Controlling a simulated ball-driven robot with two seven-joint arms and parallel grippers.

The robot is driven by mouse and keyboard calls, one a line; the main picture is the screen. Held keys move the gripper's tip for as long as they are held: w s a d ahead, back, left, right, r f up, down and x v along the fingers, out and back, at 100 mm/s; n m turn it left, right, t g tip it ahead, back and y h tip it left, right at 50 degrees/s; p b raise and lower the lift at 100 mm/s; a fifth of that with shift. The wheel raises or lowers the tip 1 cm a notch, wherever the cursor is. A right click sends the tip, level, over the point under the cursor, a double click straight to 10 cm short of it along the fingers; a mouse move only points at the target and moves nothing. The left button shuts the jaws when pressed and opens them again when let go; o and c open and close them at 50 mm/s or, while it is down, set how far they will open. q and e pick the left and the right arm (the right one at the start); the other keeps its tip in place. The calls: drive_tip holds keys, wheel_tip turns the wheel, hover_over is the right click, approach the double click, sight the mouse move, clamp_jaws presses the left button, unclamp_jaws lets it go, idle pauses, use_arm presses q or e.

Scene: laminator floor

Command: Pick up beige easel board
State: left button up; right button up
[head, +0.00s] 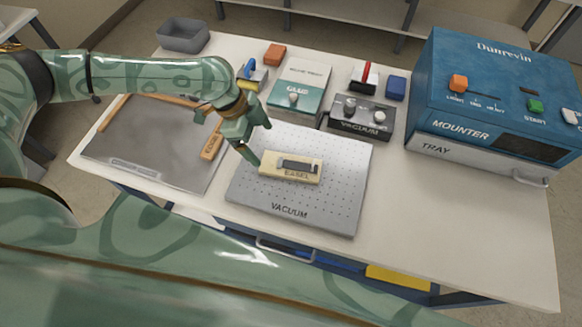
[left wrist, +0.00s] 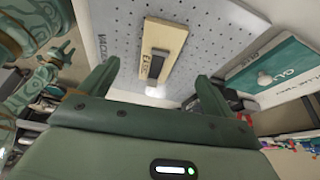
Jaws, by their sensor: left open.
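The beige easel board (head: 291,175) is a small block with a dark grey bar on top and the word EASEL along its front edge. It lies on the grey perforated vacuum plate (head: 335,212). My left gripper (head: 257,145) is open above the plate's back left corner, just behind and left of the board. In the left wrist view the board (left wrist: 160,48) shows beyond and between the two spread fingers (left wrist: 155,88), with nothing between them.
A grey mat (head: 150,150) with wooden strips lies left of the plate. Behind the plate stand a glue box (head: 300,88) and the vacuum control box (head: 362,120). A large blue mounter (head: 490,95) stands at the right. The front right tabletop is clear.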

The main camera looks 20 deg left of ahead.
sight(276, 163)
use_arm(q)
drive_tip(key=x, duration=0.3)
drive_tip(key=b+x, duration=0.1)
drive_tip(key=x, duration=0.5)
drive_tip(key=shift+a+f, duration=0.15)
drive_tip(key=shift+a, duration=0.15)
drive_tip(key=c, duration=1.1)
